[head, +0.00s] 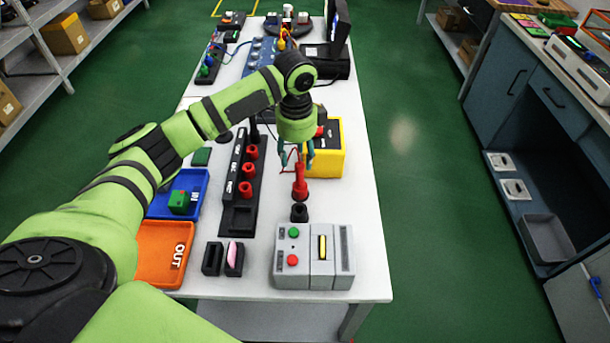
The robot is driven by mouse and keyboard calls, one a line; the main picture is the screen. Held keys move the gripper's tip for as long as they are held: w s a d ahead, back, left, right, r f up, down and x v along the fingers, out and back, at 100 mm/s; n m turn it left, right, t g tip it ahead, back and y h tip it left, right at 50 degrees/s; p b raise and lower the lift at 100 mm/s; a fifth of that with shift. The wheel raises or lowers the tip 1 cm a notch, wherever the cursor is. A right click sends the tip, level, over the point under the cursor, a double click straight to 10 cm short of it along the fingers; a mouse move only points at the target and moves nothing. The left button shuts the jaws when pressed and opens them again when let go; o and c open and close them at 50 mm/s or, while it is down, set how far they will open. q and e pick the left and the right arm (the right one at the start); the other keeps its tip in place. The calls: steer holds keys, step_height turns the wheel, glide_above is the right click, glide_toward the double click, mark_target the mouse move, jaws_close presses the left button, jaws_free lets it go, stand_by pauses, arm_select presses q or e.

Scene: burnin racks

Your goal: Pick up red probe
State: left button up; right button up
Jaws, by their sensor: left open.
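The red probe (300,187) stands upright in a small black holder (299,213) on the white table, its thin top pointing up. My left gripper (297,159) is above it, pointing down, with its teal fingers apart around or just in front of or behind the probe's thin top; I cannot tell which. The gripper is open and holds nothing visible. A red lead runs near the left finger. My right gripper is not in view.
A yellow-cased meter (325,160) stands close to the right of the probe. A black rack (239,218) with red sockets is to the left. A grey button box (313,258) is in front. Blue (160,204) and orange (152,278) trays lie further left.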

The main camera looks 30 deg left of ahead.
mark_target(300, 176)
arm_select(q)
step_height(300, 176, down, 3)
steer(key=shift+s+d+r+p, duration=0.1)
steer(key=shift+s+d+p, duration=0.05)
steer(key=shift+p, duration=0.55)
steer(key=f, duration=0.1)
steer(key=f+p, duration=0.1)
steer(key=f, duration=0.1)
steer(key=shift+s+d+f, duration=0.2)
steer(key=shift+f, duration=0.05)
steer(key=shift+w+f, duration=0.1)
steer(key=shift+f, duration=0.3)
steer(key=c, duration=0.8)
jaws_close()
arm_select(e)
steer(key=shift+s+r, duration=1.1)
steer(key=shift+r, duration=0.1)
